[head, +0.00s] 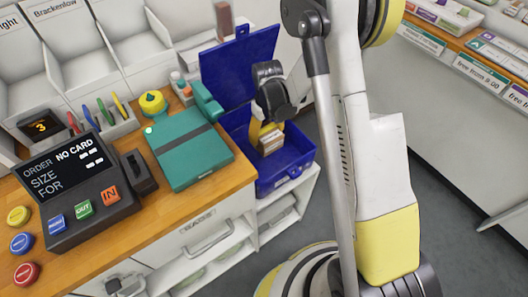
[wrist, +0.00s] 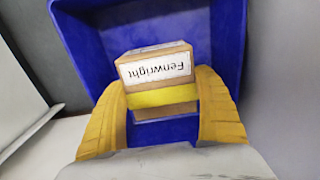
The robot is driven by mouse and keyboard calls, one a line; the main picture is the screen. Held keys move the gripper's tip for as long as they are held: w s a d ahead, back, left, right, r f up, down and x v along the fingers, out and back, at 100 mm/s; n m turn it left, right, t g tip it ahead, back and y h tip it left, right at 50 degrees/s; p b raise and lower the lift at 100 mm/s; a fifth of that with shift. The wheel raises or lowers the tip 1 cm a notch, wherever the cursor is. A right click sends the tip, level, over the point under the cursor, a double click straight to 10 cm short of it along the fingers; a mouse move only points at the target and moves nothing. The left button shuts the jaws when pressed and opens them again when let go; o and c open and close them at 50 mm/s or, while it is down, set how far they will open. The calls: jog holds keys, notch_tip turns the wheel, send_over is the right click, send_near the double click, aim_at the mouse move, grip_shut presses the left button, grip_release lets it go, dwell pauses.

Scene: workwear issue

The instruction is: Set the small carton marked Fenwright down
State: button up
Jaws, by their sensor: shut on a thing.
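The small carton (wrist: 158,68) is brown with a white label reading Fenwright, upside down in the wrist view, and a yellow band. My gripper (wrist: 160,105) is shut on it, with a yellow finger on either side. In the head view the carton (head: 270,142) is within the opening of a blue box (head: 285,180), whose lid (head: 238,65) stands open behind. The blue box floor (wrist: 160,133) shows below the carton in the wrist view. I cannot tell whether the carton touches the floor.
A teal device (head: 190,150) stands on the wooden counter (head: 225,190) left of the box. An order terminal (head: 75,190) and coloured buttons (head: 22,243) are farther left. White bins (head: 60,45) line the back. Open grey floor (head: 300,225) lies right of the box.

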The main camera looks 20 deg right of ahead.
notch_tip(320, 180, down, 8)
jog(key=b, duration=0.3)
jog(key=shift+f, duration=0.15)
jog(key=shift+f, duration=0.1)
jog(key=shift+f, duration=0.1)
jog(key=o, duration=1.3)
jog(key=shift+o, duration=0.2)
